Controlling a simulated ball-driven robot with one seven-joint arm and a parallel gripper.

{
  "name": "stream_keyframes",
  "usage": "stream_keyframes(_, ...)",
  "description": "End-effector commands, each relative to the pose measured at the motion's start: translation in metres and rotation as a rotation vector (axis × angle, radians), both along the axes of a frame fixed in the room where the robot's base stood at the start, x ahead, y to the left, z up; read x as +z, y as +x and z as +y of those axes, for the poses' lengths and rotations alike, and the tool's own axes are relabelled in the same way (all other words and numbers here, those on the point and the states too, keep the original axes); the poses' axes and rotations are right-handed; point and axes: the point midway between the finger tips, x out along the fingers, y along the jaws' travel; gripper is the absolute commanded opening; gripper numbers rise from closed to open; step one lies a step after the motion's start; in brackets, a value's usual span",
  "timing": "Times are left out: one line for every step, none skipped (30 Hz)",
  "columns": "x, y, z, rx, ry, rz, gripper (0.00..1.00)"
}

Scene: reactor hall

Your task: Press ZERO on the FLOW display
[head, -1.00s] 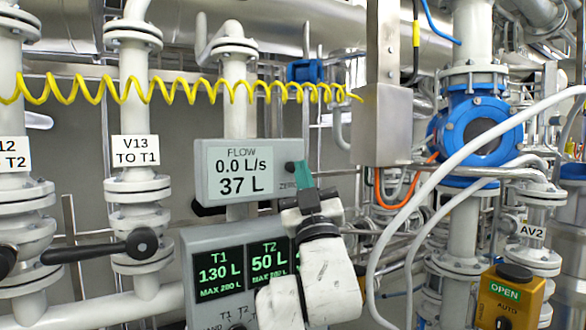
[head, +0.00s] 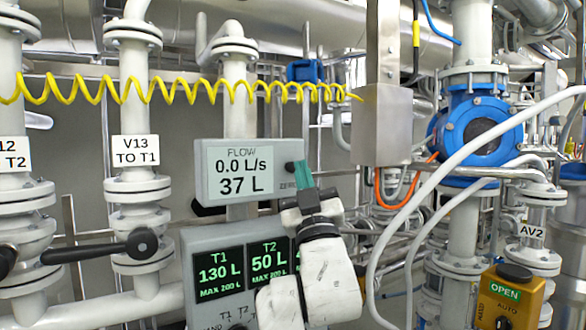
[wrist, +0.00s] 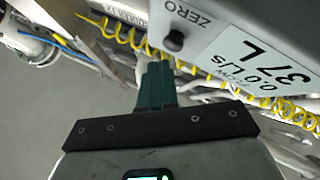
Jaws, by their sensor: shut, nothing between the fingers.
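The FLOW display (head: 210,172) is a grey box on a vertical pipe, and its screen reads 0.0 L/s and 37 L. The small dark ZERO button (head: 289,167) is at its right side, partly hidden by my gripper (head: 302,170). In the wrist view the ZERO button (wrist: 174,41) shows as a black knob beside the word ZERO. My gripper, with green fingers, is shut and empty. It also shows in the wrist view (wrist: 157,68), its fingertips just below and left of the button. I cannot tell whether they touch it.
A grey panel (head: 190,260) with T1 130 L and T2 50 L screens sits below the display. A yellow coiled hose (head: 150,92) runs across above it. A black valve lever (head: 95,251) is at the left. A white hose (head: 440,165) curves at the right.

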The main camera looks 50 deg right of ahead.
Motion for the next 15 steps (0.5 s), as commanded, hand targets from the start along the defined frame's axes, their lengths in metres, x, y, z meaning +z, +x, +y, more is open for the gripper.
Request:
stream_keyframes(0.0000,0.0000,0.0000,0.000,0.000,0.000,0.00)
stream_keyframes(0.0000,0.0000,0.0000,0.000,0.000,0.000,0.00)
stream_keyframes(-0.0001,0.0002,-0.0001,0.000,0.000,0.000,0.00)
stream_keyframes(-0.0001,0.0005,-0.0002,0.000,0.000,0.000,0.00)
stream_keyframes(-0.0003,0.0011,-0.0004,0.000,0.000,0.000,0.00)
stream_keyframes(-0.0005,0.0019,-0.0006,0.000,0.000,0.000,0.00)
stream_keyframes(-0.0006,0.0028,-0.0010,0.000,0.000,0.000,0.00)
stream_keyframes(-0.0007,0.0037,-0.0013,0.000,0.000,0.000,0.00)
stream_keyframes(-0.0008,0.0052,-0.0017,0.000,0.000,0.000,0.00)
stream_keyframes(-0.0007,0.0062,-0.0020,0.000,0.000,0.000,0.00)
stream_keyframes(-0.0005,0.0069,-0.0023,0.000,0.000,0.000,0.00)
stream_keyframes(-0.0001,0.0077,-0.0025,0.000,0.000,0.000,0.00)
stream_keyframes(0.0002,0.0080,-0.0025,0.000,0.000,0.000,0.00)
stream_keyframes(0.0004,0.0080,-0.0025,0.000,0.000,0.000,0.00)
stream_keyframes(0.0005,0.0080,-0.0025,0.000,0.000,0.000,0.00)
